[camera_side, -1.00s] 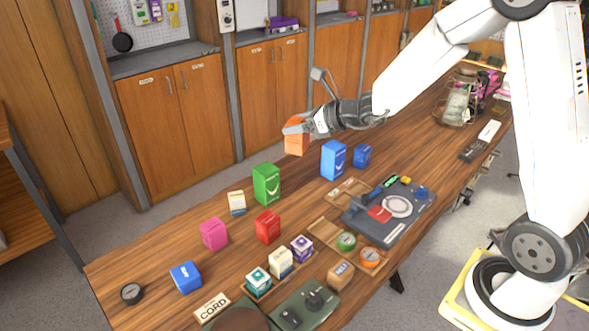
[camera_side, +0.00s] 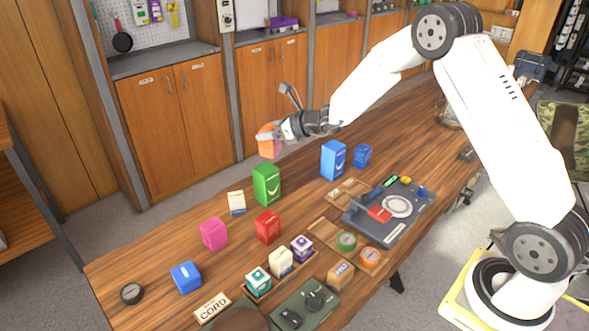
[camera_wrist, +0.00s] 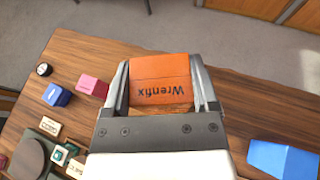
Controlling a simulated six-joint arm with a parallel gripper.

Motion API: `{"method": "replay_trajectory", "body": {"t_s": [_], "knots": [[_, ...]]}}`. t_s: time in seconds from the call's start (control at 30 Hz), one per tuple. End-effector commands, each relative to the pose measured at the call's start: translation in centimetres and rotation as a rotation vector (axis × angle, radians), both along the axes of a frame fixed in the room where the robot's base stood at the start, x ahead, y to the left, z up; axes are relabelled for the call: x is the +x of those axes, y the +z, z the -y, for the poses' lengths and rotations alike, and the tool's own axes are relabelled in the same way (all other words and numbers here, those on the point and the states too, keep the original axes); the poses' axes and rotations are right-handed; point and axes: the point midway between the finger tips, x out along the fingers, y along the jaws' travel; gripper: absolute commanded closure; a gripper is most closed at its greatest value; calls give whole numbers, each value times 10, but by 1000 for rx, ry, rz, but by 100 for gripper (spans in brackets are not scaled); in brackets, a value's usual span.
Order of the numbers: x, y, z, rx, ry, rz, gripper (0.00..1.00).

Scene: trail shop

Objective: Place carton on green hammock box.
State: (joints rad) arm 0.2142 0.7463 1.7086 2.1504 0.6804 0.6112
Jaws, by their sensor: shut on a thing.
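The carton is an orange box (camera_side: 268,142) held in the air in my gripper (camera_side: 275,141). In the wrist view the orange carton (camera_wrist: 161,80), marked "Wrenfix", sits between the two fingers of my gripper (camera_wrist: 163,88), which touch its sides. The green hammock box (camera_side: 266,185) stands upright on the wooden table, and the carton is above it in the side view. The gap between them cannot be judged exactly. In the wrist view the green box is not visible, hidden behind the carton and gripper.
A tall blue box (camera_side: 333,160) stands right of the green box, with a smaller blue box (camera_side: 362,155) behind. A red box (camera_side: 267,226), a white carton (camera_side: 236,203) and a pink box (camera_side: 214,234) stand nearby. A grey tray (camera_side: 390,212) lies to the right.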

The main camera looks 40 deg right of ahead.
Motion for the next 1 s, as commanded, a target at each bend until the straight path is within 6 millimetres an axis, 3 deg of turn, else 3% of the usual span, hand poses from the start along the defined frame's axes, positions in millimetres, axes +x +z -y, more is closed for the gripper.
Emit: {"method": "replay_trajectory", "body": {"t_s": [0.3, 0.67, 1.0], "knots": [[22, -25, 1, 0, 0, 1, 90], [25, -30, 1, 0, 0, 1, 90], [29, -60, 2, 0, 1, 0, 90]]}}
